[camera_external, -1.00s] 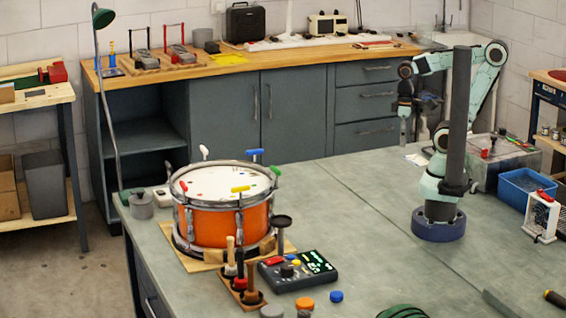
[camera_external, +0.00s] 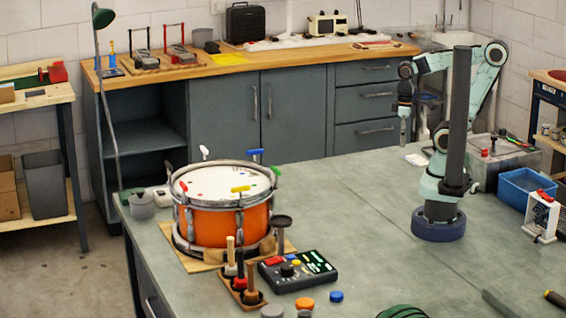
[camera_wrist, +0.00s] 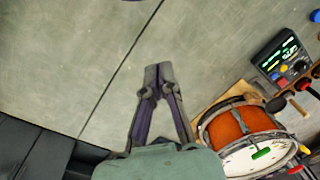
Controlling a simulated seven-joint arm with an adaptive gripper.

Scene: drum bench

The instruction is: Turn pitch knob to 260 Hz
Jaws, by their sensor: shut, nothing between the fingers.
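The dark tuner box (camera_external: 318,277) with a lit green display sits on the bench, right of the orange drum (camera_external: 226,222). Labels and display digits are too small to read, so I cannot tell which knob sets pitch. In the wrist view the box (camera_wrist: 268,52) is at the upper right, with its yellow knob (camera_wrist: 283,69). My gripper (camera_wrist: 159,72) is shut and empty above bare bench, well away from the box. It is small in the external view (camera_external: 403,108).
Mallets in a wooden rack (camera_external: 244,290) stand close to the box's left. A dark round-topped stand (camera_external: 281,222) rises behind it. Orange (camera_external: 304,303) and blue (camera_external: 336,296) caps lie in front. The bench between box and arm is clear. A blue bin (camera_external: 525,186) is at right.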

